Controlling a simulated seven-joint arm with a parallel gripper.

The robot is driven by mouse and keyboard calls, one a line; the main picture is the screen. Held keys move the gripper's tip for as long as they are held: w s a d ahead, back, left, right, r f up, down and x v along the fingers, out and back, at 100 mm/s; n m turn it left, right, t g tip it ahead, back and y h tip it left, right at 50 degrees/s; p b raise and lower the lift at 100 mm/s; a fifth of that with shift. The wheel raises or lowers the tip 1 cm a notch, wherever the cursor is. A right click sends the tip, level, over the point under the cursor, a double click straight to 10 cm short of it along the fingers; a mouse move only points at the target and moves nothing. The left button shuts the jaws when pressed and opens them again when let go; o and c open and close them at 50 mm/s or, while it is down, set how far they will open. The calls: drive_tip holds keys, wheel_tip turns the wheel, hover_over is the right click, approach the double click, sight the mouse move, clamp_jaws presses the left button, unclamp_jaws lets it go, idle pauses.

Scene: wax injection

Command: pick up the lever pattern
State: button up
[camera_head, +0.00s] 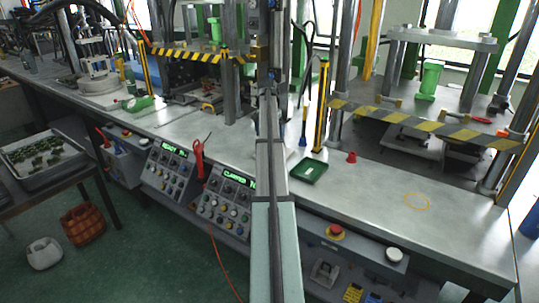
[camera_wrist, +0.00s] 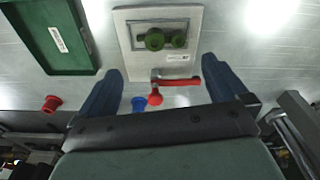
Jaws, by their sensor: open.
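In the wrist view a dark green piece with two round ends, which looks like the lever pattern (camera_wrist: 154,40), lies in the recess of a white square plate (camera_wrist: 127,37). My gripper (camera_wrist: 161,84) is open, with its two blue fingers spread apart and nothing between them touching either one. The plate and the green piece are beyond the fingertips, toward the top of the picture. In the head view my arm comes down the middle and hides the green piece and most of the plate.
A red handle (camera_wrist: 178,82), a red knob (camera_wrist: 155,97) and a blue piece (camera_wrist: 138,104) lie near the plate. A green tray (camera_wrist: 30,50) and a red cup (camera_wrist: 52,104) are to the left. In the head view, the bench's right front (camera_head: 400,225) is clear; striped press bars (camera_head: 425,125) stand behind.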

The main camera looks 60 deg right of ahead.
drive_tip(key=shift+w+d+f, duration=0.1)
drive_tip(key=shift+d+f, duration=0.05)
drive_tip(key=shift+f, duration=2)
drive_tip(key=shift+w+d+f, duration=0.1)
drive_tip(key=shift+f, duration=2)
drive_tip(key=shift+c, duration=0.4)
drive_tip(key=shift+r, duration=0.1)
drive_tip(key=c, duration=0.9)
